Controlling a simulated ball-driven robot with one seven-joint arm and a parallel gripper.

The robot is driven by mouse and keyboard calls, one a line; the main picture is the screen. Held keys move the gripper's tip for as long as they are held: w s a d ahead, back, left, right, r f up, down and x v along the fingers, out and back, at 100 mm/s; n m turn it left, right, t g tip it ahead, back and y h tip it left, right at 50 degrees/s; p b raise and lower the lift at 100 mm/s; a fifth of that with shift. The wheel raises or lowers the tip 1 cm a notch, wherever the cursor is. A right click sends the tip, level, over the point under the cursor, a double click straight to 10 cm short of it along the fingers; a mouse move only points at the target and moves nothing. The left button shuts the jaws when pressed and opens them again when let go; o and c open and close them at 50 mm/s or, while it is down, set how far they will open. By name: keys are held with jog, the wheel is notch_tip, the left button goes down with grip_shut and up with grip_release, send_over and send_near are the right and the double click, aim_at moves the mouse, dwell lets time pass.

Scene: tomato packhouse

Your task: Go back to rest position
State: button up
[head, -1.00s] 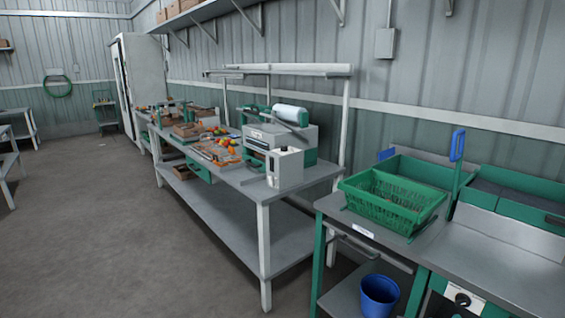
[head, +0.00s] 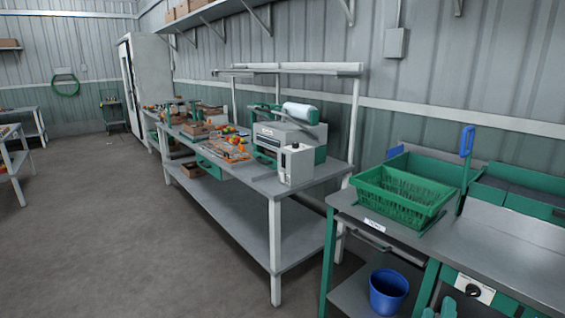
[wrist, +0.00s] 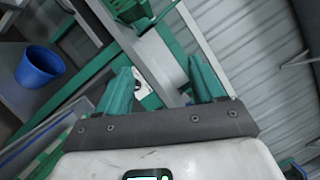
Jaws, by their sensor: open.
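My gripper (wrist: 160,88) shows in the wrist view with its two green fingers apart and nothing between them. The wrist view is tilted, and behind the fingers are green and grey bench parts and the corrugated wall. In the head view, only green tips, likely of my gripper (head: 440,309), show at the bottom edge near the right-hand bench. The gap between the fingers cannot be seen there.
A grey bench (head: 350,207) with a green crate (head: 402,196) stands at the right. A blue bucket (head: 388,291) sits below it and also shows in the wrist view (wrist: 40,66). A long worktable (head: 262,183) holds a machine (head: 290,142) and tomatoes. The floor (head: 110,230) at left is clear.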

jog(key=s+a+f+n+t+y+b, duration=0.1)
jog(key=s+a+n+y, duration=0.1)
jog(key=a+n+y, duration=0.5)
jog(key=s+a+f+n+t+y, duration=0.1)
jog(key=s+a+f+n+y, duration=0.15)
jog(key=n+y, duration=0.55)
jog(key=s+a+f+n+g+b, duration=0.2)
jog(key=s+a+f+n+g, duration=0.4)
jog(key=s+n, duration=0.25)
jog(key=s+d+f+n+g+h, duration=0.1)
jog(key=s+g, duration=0.3)
jog(key=s, duration=0.4)
jog(key=s+d+f+n+g+h, duration=0.1)
jog(key=s+d+f+n+g, duration=0.1)
jog(key=s, duration=0.7)
jog(key=s+d+f+n+g+h+b, duration=0.1)
jog(key=s+d+f+n+g+h, duration=0.1)
jog(key=s, duration=0.7)
notch_tip(320, 180, down, 2)
jog(key=d+g, duration=0.1)
jog(key=g, duration=0.2)
jog(key=shift+s+f+n+g, duration=0.15)
jog(key=shift+s+n+g, duration=0.1)
jog(key=shift+n+g, duration=0.15)
